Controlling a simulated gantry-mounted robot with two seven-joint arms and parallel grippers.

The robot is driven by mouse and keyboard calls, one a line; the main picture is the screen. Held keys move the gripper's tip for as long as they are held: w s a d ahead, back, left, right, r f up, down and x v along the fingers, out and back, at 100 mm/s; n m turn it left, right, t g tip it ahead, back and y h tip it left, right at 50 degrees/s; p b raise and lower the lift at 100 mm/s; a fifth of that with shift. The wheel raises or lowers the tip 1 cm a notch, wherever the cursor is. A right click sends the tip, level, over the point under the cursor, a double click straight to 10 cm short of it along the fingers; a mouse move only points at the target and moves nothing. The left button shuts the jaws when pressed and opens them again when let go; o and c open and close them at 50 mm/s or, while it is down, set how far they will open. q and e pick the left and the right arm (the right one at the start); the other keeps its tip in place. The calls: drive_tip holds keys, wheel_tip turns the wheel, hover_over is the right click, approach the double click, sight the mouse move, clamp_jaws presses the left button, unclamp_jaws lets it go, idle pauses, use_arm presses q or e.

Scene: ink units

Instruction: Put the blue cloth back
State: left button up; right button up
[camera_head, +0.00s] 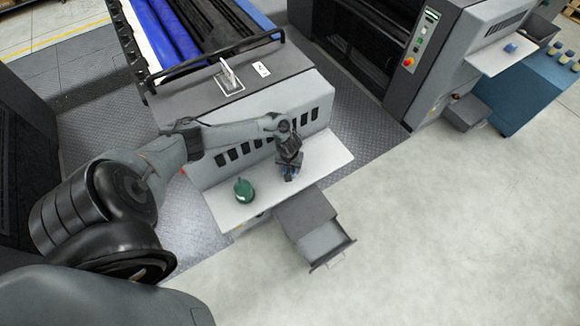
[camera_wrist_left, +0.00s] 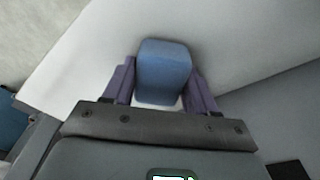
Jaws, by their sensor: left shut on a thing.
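The blue cloth (camera_wrist_left: 165,72) is a small folded block in the left wrist view, between the two purple fingers of my left gripper (camera_wrist_left: 163,85). The gripper is shut on it. In the head view my left gripper (camera_head: 289,174) points down over the white shelf (camera_head: 322,158) on the front of the grey machine. My right gripper is not in view.
A green bottle-like object (camera_head: 244,190) stands on the shelf left of my gripper. An open grey drawer (camera_head: 322,240) juts out below the shelf. Another machine's shelf (camera_head: 500,55) and a blue cabinet (camera_head: 535,85) are at upper right. The floor at lower right is clear.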

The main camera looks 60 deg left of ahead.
use_arm(q)
drive_tip(key=o, duration=1.1)
drive_tip(key=shift+f, duration=0.1)
